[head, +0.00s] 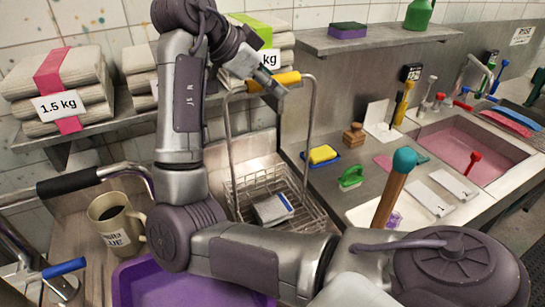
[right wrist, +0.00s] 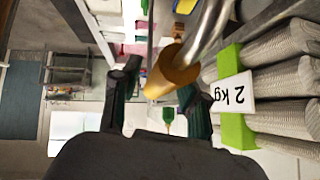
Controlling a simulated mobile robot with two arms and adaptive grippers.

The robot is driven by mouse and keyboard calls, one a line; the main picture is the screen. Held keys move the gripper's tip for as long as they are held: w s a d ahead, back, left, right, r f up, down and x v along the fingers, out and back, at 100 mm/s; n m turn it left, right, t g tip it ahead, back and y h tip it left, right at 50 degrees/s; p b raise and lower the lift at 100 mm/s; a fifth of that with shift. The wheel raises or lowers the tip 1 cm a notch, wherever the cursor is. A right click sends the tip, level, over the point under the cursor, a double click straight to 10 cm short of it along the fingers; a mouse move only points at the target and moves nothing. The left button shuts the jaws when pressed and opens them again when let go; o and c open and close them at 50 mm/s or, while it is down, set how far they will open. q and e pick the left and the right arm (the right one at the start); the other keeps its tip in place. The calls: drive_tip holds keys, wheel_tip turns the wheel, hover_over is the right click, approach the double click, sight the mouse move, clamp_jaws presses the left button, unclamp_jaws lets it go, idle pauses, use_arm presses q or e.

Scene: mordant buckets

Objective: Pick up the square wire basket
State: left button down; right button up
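The square wire basket (head: 238,196) stands on the counter in the middle of the head view, partly behind my right arm. Its tall metal handle rises to a yellow grip (head: 288,77). A grey packet with a blue and white label (head: 273,208) lies in the basket. My right gripper (head: 268,84) is up at the yellow grip. In the right wrist view, the fingers (right wrist: 160,82) are spread apart, with the yellow grip (right wrist: 172,72) showing between them; contact cannot be told. My left gripper is not in view.
Stacked cloth bundles with a 1.5 kg label (head: 60,104) lie on the left shelf. A cream mug (head: 116,226) and a purple tub (head: 170,285) are at lower left. Right of the basket are a yellow sponge (head: 322,154), a green brush (head: 351,178) and a pink sink (head: 470,145).

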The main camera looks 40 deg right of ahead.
drive_tip(key=shift+c, duration=1.4)
drive_tip(key=shift+d, duration=0.25)
drive_tip(key=shift+c, duration=1.2)
drive_tip(key=shift+f, duration=0.1)
clamp_jaws()
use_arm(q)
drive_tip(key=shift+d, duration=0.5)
use_arm(e)
drive_tip(key=shift+d, duration=0.1)
